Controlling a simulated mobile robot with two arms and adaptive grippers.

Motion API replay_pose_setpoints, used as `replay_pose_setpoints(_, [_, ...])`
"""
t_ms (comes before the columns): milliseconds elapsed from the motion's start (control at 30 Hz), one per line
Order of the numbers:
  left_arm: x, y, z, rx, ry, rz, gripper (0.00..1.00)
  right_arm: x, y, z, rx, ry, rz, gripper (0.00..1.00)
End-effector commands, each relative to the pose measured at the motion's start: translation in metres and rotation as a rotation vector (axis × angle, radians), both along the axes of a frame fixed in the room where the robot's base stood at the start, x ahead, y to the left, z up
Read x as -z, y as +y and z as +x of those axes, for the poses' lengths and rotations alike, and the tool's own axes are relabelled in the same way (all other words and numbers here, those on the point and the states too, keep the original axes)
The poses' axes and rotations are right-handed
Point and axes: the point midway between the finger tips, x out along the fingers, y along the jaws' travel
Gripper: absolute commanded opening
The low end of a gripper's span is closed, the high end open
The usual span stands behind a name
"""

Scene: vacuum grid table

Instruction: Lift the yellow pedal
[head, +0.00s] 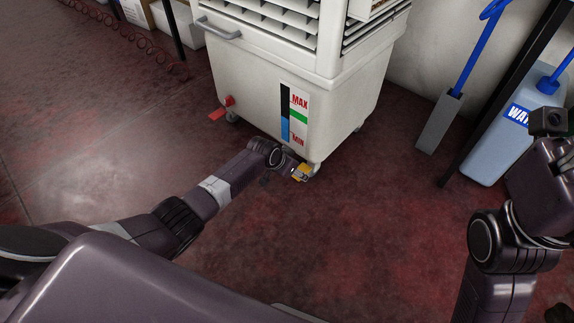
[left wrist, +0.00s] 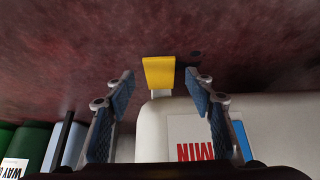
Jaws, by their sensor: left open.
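The yellow pedal (head: 301,173) is at the lower front corner of the white cooler, near the floor, beside a caster. In the left wrist view the pedal (left wrist: 158,72) is a flat yellow plate on a pale stem, seen between the fingertips. My left gripper (left wrist: 159,79) is open, with one finger on each side of the pedal and visible gaps on both sides. In the head view, my left wrist is right beside the pedal, and the fingers are hard to make out. My right arm is at the right edge, with its gripper not visible.
The white cooler (head: 250,105) with a MAX/MIN level strip (head: 294,115) stands behind the pedal. A red tap (head: 230,100) sticks out at its left. A blue water container (head: 510,130) and a blue-handled tool (head: 440,122) stand at right. The red floor in front is clear.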

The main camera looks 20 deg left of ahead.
Motion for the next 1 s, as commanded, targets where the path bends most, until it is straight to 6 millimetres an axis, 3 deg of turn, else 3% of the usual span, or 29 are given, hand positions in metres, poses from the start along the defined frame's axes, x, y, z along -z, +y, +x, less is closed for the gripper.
replay_pose_setpoints(600, [-0.064,0.014,-0.037,0.001,-0.003,0.001,0.49,0.000,0.000,0.000,0.000,-0.001,0.000,0.40])
replay_pose_setpoints(1000, [-0.080,0.016,-0.046,0.001,0.000,0.000,0.49,0.000,0.000,0.000,0.000,-0.001,0.000,0.40])
